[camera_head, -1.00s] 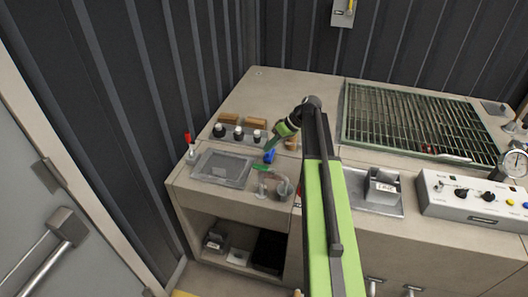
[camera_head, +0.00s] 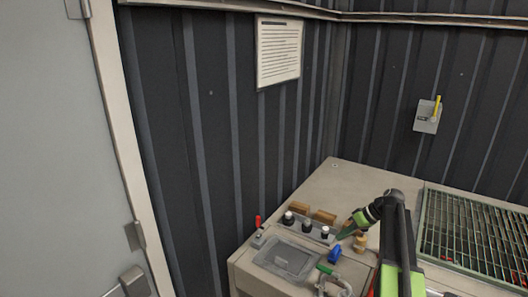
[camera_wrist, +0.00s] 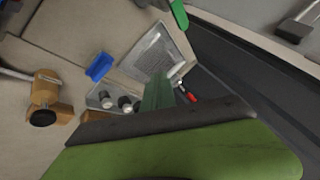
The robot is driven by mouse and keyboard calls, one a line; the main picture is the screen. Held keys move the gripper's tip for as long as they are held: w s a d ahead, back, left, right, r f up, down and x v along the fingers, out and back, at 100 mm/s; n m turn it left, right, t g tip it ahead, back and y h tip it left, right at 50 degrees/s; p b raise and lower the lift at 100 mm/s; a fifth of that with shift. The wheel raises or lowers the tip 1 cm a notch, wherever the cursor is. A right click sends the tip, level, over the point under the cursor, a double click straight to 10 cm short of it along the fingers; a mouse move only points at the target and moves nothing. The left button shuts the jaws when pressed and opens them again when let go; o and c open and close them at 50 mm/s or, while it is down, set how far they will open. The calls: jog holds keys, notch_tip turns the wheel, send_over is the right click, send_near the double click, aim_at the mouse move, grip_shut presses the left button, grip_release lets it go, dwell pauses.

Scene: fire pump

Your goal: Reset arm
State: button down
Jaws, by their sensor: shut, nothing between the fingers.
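My gripper (camera_head: 344,235) is shut and empty at the end of my green and black arm, which reaches in from the lower right of the head view. Its tip shows over the bench top (camera_head: 365,175), just right of a row of black-and-white knobs or bottles (camera_head: 307,226) and just above a blue item (camera_head: 334,255). In the wrist view the narrow green fingers of my gripper (camera_wrist: 158,88) lie together, with nothing between them. The blue item (camera_wrist: 99,67) is apart from them on the left. The gripper's exact height over the bench is hard to tell.
A grey recessed tray (camera_head: 286,258), a red-topped item (camera_head: 258,222), wooden blocks (camera_head: 323,216), a brown fitting (camera_head: 360,242) and a green-handled piece (camera_head: 325,269) crowd the bench's left end. A grating (camera_head: 470,235) lies right. Ribbed walls (camera_head: 215,130) and a door (camera_head: 50,150) bound the left.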

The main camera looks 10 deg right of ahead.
jog(key=s+a+f+n+g+b, duration=0.1)
jog(key=s+a+f, duration=0.1)
jog(key=a, duration=0.8)
jog(key=s+a+f+n+g+b, duration=0.1)
jog(key=s+a+f+n, duration=0.1)
jog(key=a, duration=0.8)
jog(key=s+a+f+m+g+h, duration=0.1)
jog(key=s+a+f+h, duration=0.25)
jog(key=s+a, duration=0.4)
jog(key=s+d+m+h, duration=0.3)
jog(key=s+d+m, duration=0.1)
jog(key=s+m, duration=0.1)
jog(key=shift+s+d+m, duration=0.3)
jog(key=shift+d+m, duration=0.1)
jog(key=shift+m, duration=0.3)
